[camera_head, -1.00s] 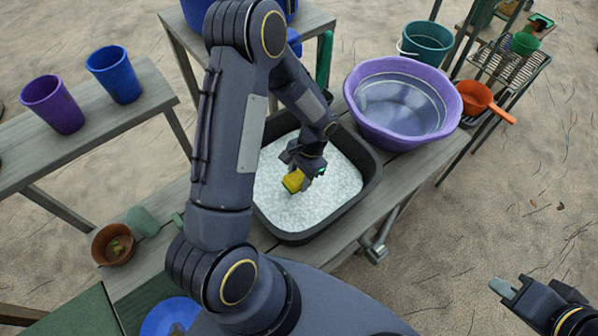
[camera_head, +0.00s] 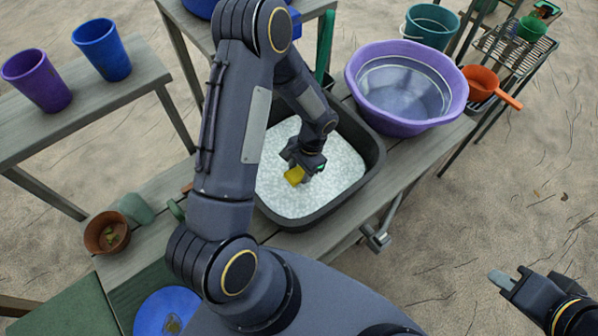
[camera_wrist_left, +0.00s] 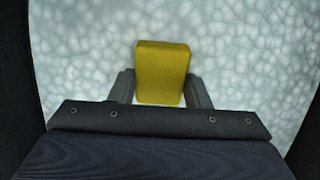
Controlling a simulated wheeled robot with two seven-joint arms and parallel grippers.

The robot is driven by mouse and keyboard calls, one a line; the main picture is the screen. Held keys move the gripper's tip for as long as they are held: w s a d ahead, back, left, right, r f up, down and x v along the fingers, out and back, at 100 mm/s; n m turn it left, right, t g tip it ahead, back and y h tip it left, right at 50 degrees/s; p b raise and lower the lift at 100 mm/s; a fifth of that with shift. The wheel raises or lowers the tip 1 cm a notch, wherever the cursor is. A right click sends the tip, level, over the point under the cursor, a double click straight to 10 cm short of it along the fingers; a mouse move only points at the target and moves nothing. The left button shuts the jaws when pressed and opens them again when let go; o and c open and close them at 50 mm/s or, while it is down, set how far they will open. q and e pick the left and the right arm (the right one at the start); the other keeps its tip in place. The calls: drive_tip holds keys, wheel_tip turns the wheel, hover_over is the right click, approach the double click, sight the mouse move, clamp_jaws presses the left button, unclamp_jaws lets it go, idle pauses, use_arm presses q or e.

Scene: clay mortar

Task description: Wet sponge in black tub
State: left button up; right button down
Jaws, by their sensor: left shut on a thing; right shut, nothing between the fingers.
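The yellow sponge (camera_head: 294,175) is held between the fingers of my left gripper (camera_head: 297,166), which is shut on it. The sponge is over or in the white, foamy-looking content of the black tub (camera_head: 375,165); I cannot tell how deep it sits. In the left wrist view the sponge (camera_wrist_left: 162,72) fills the gap between both fingers, with the white bubbly surface behind it. Part of the tub's left side is hidden by my left arm. My right gripper (camera_head: 502,281) is shut and empty at the lower right, away from the bench, over sandy ground.
A purple basin (camera_head: 440,118) of water stands right of the tub. An orange dipper (camera_head: 481,80) and a teal bucket (camera_head: 432,22) are beyond it. A terracotta pot (camera_head: 105,233) and green block (camera_head: 137,208) sit left. Purple (camera_head: 37,82) and blue cups (camera_head: 103,50) stand on a side bench.

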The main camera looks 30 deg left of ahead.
idle(0.5)
use_arm(q)
wheel_tip(320, 180, up, 17)
drive_tip(key=p, duration=0.7)
drive_tip(key=shift+f, duration=0.15)
idle(0.8)
